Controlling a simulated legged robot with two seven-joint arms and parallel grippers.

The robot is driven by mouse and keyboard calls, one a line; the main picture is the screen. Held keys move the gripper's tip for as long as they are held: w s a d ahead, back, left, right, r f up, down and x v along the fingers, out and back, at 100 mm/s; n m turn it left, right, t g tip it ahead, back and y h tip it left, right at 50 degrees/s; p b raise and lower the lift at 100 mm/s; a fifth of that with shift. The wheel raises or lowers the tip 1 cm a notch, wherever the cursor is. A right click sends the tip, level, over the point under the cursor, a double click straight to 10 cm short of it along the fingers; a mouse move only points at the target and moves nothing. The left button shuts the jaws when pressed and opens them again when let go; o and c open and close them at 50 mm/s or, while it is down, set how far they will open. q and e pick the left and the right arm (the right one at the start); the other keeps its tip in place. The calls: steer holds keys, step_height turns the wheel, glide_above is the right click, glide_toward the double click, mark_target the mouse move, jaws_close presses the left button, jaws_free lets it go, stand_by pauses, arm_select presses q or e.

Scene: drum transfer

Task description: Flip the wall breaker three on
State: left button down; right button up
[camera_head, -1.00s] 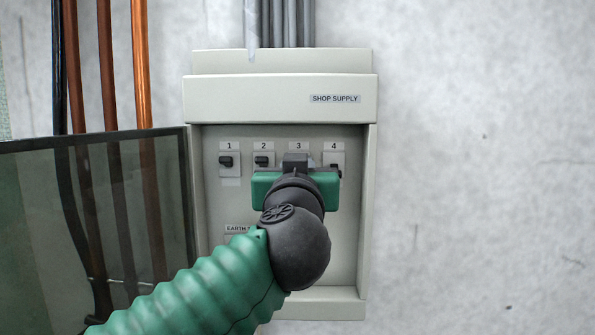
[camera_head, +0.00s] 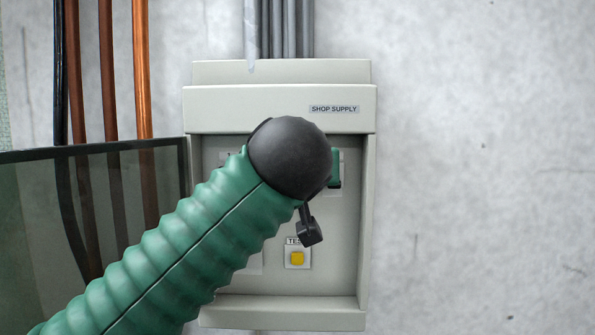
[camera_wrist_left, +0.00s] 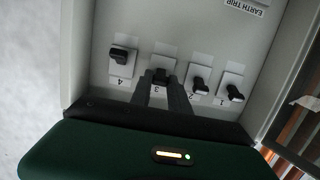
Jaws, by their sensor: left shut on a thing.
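The wall panel (camera_head: 367,220) is a grey box labelled SHOP SUPPLY, with a row of numbered breakers. In the left wrist view the row appears upside down, with 4 at the left and 1 at the right. My left gripper (camera_wrist_left: 161,80) has its two dark fingers on either side of the black lever of breaker three (camera_wrist_left: 162,74), shut on it. In the head view my wrist hides breaker three and the fingers. Breaker four (camera_wrist_left: 120,58), breaker two (camera_wrist_left: 200,86) and breaker one (camera_wrist_left: 234,94) stand free of the fingers. My right gripper is not in view.
A yellow TEST button (camera_head: 297,258) sits low in the panel. The EARTH TRIP label (camera_wrist_left: 246,6) shows in the wrist view. A dark see-through door (camera_head: 160,200) stands open at the left. Copper pipes (camera_head: 142,70) run down beside it. The wall at right is bare.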

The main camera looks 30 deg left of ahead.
arm_select(q)
steer(key=shift+f, duration=0.15)
steer(key=c, duration=1.3)
jaws_free()
steer(key=shift+w, duration=0.1)
steer(key=shift+c, duration=0.2)
steer(key=shift+o, duration=0.5)
steer(key=shift+w+a, duration=0.1)
steer(key=shift+w, duration=0.1)
steer(key=b+v, duration=0.3)
steer(key=v, duration=0.9)
steer(key=shift+d, duration=0.2)
steer(key=shift+w+a, duration=0.25)
